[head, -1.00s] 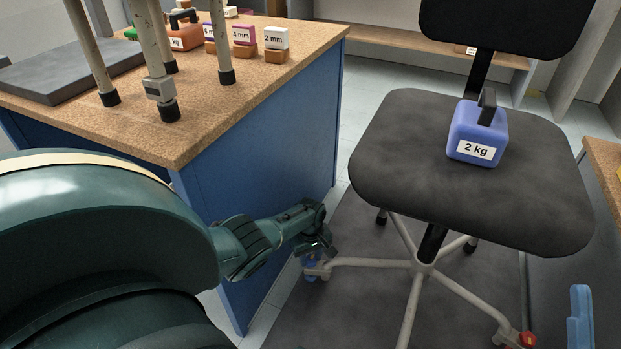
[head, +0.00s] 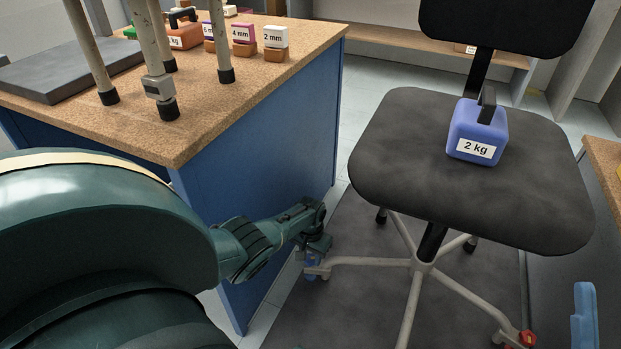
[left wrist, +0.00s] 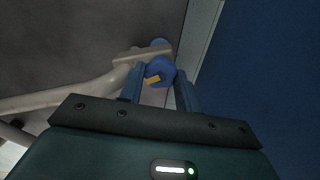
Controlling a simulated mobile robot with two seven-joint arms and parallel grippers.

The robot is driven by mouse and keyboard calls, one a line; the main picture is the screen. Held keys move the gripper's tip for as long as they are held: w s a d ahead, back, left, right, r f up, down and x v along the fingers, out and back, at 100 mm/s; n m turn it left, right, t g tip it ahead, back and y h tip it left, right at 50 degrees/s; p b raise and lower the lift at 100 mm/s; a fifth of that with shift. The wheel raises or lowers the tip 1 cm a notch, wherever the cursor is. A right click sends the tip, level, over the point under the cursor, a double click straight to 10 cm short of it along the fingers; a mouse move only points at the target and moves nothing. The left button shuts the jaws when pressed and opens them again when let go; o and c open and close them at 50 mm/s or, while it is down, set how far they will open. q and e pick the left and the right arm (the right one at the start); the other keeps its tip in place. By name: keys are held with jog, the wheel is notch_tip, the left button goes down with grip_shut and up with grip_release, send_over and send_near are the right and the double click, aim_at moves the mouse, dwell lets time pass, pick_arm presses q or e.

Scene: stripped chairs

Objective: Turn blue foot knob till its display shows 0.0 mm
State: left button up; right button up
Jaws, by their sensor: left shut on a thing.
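The blue foot knob (left wrist: 160,69) sits at the end of a pale chair-base leg in the left wrist view, with a small orange-yellow patch on its side. My left gripper (left wrist: 159,76) is shut on it, one blue finger on each side. In the head view my left gripper (head: 314,252) reaches down beside the blue cabinet and mostly covers the knob; only a bit of blue shows under it. No display reading can be made out. A blue part at the lower right edge looks like a finger of my right gripper (head: 584,318); its opening cannot be seen.
The black office chair (head: 400,180) carries a blue 2 kg weight (head: 476,135). A red foot knob (head: 527,339) is on another leg. The cork-topped bench (head: 215,115) at left holds upturned legs, a grey slab (head: 70,75) and labelled blocks (head: 274,42).

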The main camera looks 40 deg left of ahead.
pick_arm(q)
jog(key=m, duration=0.5)
jog(key=shift+m, duration=0.3)
jog(key=m, duration=0.4)
jog(key=shift+m+b, duration=0.35)
jog(key=shift+m, duration=0.75)
jog(key=m, duration=0.2)
jog(key=shift+d+m, duration=0.1)
jog(key=shift+m, duration=1.4)
pick_arm(e)
jog(key=shift+s+r+n+y, duration=0.15)
jog(key=shift+r+n+y, duration=0.5)
jog(key=shift+n+y, duration=0.2)
jog(key=shift+r, duration=0.1)
pick_arm(q)
jog(key=o, duration=1)
